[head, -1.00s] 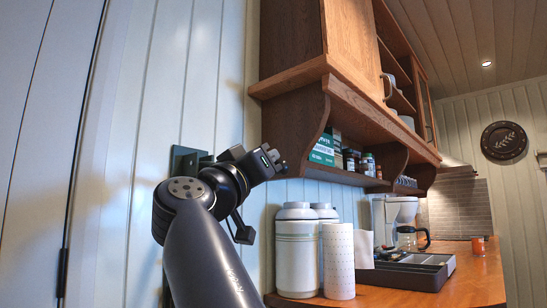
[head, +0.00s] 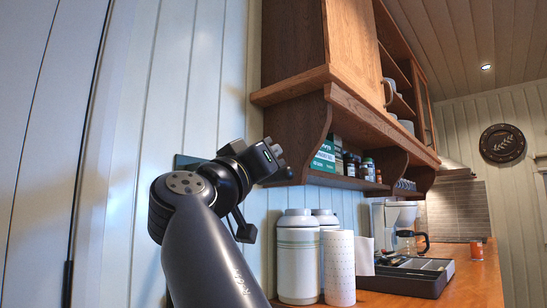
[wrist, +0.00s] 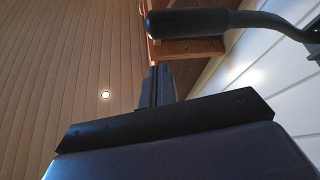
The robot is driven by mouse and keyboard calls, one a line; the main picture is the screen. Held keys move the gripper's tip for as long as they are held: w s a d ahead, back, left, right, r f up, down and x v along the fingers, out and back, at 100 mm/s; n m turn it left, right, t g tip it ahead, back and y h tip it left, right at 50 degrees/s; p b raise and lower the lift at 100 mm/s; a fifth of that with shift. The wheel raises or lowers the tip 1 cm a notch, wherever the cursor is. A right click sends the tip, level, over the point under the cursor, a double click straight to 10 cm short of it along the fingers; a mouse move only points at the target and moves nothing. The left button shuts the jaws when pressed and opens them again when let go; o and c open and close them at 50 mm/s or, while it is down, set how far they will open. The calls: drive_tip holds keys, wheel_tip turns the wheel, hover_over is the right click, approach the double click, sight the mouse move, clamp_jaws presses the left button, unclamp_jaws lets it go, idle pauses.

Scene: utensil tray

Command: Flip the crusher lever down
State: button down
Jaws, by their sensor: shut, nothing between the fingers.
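A black lever with a rounded grip (wrist: 190,22) shows at the top of the wrist view. It runs right and bends toward the white panelled wall; I take it for the crusher lever. My gripper (head: 280,155) is shut and empty, in front of the wall beside the wooden cabinet. In the wrist view its fingers (wrist: 157,82) are together, below the lever's grip in the picture; I cannot tell whether they touch it. A dark plate (head: 190,161) on the wall, partly hidden behind my arm, may be the crusher's body. The lever is not clearly visible in the head view.
The wooden cabinet (head: 295,120) overhangs just right of my gripper, with boxes and jars on its shelf. Below, the counter (head: 468,285) holds white canisters (head: 298,260), a paper towel roll (head: 340,268), a coffee maker (head: 388,225) and a dark utensil tray (head: 405,278).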

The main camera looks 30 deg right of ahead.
drive_tip(key=w+v, duration=0.1)
drive_tip(key=v, duration=0.6)
drive_tip(key=shift+s+a+f, duration=0.2)
drive_tip(key=shift+s+a, duration=0.05)
drive_tip(key=shift+a, duration=0.35)
drive_tip(key=d+f+x, duration=0.1)
drive_tip(key=x, duration=0.8)
drive_tip(key=shift+w+d+f, duration=0.1)
